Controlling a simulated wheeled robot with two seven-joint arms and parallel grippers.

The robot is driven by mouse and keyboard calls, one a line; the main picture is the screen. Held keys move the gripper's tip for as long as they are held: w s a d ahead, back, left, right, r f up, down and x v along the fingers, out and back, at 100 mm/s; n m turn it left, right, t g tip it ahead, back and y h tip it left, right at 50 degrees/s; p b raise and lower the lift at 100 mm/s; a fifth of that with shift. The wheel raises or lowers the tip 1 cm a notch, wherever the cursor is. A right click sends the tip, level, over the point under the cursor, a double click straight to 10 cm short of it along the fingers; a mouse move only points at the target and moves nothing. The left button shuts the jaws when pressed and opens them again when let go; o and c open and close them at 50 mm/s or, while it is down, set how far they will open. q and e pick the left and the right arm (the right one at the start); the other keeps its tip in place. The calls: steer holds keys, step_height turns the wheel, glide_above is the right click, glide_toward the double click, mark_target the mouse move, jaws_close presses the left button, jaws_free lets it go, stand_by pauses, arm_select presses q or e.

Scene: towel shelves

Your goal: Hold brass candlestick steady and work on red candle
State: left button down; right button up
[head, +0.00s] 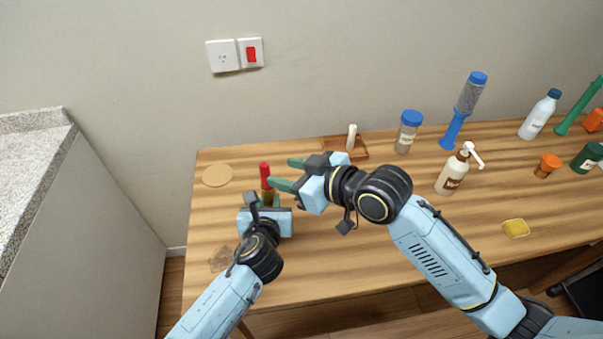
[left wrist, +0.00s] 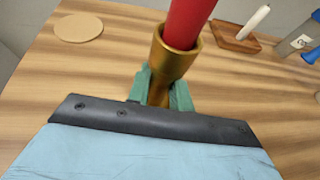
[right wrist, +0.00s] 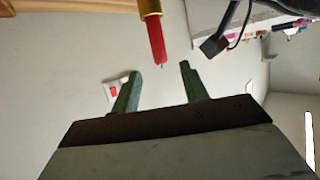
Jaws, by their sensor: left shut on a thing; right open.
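The red candle (head: 264,172) stands upright in the brass candlestick (head: 268,197). In the left wrist view the candle (left wrist: 188,22) sits in the candlestick's cup (left wrist: 174,64). My left gripper (left wrist: 163,90) is shut on the candlestick's stem below the cup. My right gripper (head: 284,173) is open beside the candle, on its right. In the right wrist view the candle (right wrist: 156,38) points toward the gap between the open fingers (right wrist: 158,85), a little beyond their tips. The candlestick's base is hidden behind my left gripper.
A round cork coaster (head: 217,175) lies at the table's left. A wooden tray (head: 359,154) with a white candle (head: 351,137) stands behind my right gripper. A blue-capped jar (head: 407,132), a pump bottle (head: 453,171) and other bottles stand to the right.

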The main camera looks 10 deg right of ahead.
steer(key=shift+v, duration=1.65)
arm_select(q)
steer(key=c, duration=1.2)
jaws_free()
steer(key=shift+o, duration=0.2)
